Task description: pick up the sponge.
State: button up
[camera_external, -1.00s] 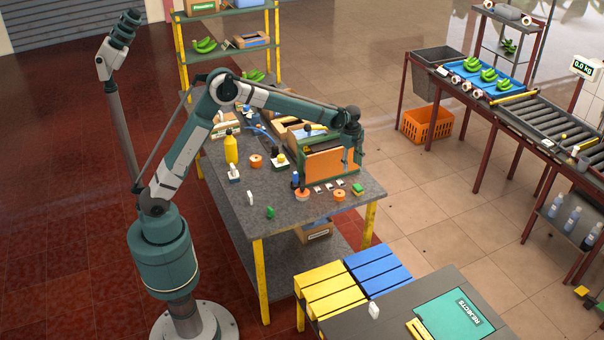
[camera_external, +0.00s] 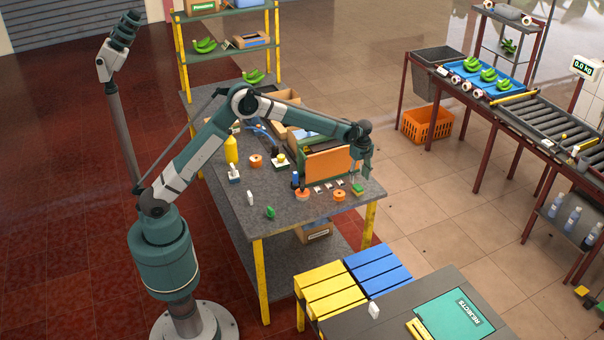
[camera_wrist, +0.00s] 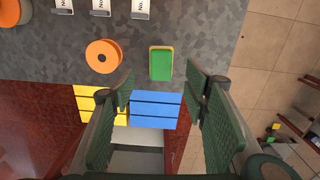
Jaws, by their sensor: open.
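The sponge (camera_external: 357,190), green on top with a yellow layer below, lies on the grey table near its right front corner. In the wrist view the sponge (camera_wrist: 161,63) lies flat, just beyond the fingertips and roughly midway between them. My gripper (camera_external: 362,176) hangs over that corner, pointing down, just above the sponge. In the wrist view my gripper (camera_wrist: 160,88) is open, with a finger on each side and nothing held. I cannot tell the exact height of the fingertips above the sponge.
An orange roll (camera_wrist: 103,56) lies close left of the sponge. Several small white cards (camera_external: 328,186) lie behind it, and an orange-fronted box (camera_external: 333,164) stands farther back. The table's edge is close on the right. Yellow and blue slatted tops (camera_external: 378,270) are lower, in front.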

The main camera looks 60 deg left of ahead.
aim_at(358, 186)
jog(key=shift+f, duration=1.3)
jog(key=shift+w+f, duration=0.1)
jog(key=shift+f, duration=2.5)
jog(key=c, duration=0.9)
